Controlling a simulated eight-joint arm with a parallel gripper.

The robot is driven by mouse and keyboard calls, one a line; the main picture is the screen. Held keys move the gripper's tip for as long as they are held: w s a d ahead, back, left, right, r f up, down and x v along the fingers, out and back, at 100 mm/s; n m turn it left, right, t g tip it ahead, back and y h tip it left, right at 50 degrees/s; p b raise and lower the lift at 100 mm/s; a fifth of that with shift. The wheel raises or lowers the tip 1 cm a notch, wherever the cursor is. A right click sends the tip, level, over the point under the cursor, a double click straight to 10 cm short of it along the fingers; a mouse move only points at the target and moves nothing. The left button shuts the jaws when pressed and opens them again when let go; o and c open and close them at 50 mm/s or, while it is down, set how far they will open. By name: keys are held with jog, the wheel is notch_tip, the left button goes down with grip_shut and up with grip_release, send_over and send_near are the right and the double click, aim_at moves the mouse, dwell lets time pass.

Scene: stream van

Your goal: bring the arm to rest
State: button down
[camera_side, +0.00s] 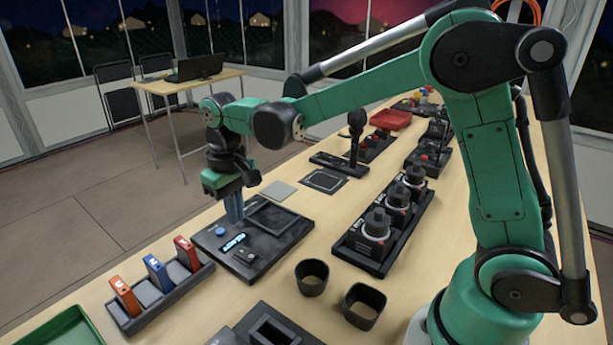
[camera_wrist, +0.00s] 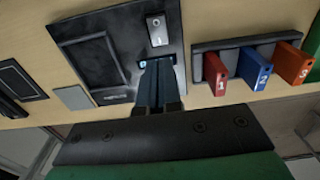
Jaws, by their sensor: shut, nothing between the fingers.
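My gripper (camera_side: 233,207) is shut and empty. It points down at the black console panel (camera_side: 281,243) on the long table. In the side view its fingertips are close above the panel's far left part, between a blue round button (camera_side: 220,231) and the dark square recess. In the wrist view the closed fingers (camera_wrist: 158,82) cover part of the console (camera_wrist: 98,35), just below a small light switch plate (camera_wrist: 156,29). I cannot tell whether the tips touch the panel.
A rack (camera_side: 158,300) with red, blue and orange numbered blocks stands near the console. Two dark cups (camera_side: 312,277), a tray of round black devices (camera_side: 384,228), a microphone stand (camera_side: 355,138) and a green tray (camera_side: 66,329) are on the table. A side table (camera_side: 188,84) holds a laptop.

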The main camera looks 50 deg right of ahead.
jog(key=s+d+r+t, duration=0.2)
jog(key=s+t, duration=0.1)
jog(key=s, duration=0.2)
jog(key=s+d+r+t, duration=0.1)
jog(key=s+r+t, duration=0.1)
jog(key=s+t, duration=0.2)
jog(key=shift+s+d, duration=0.35)
jog(key=shift+s, duration=0.6)
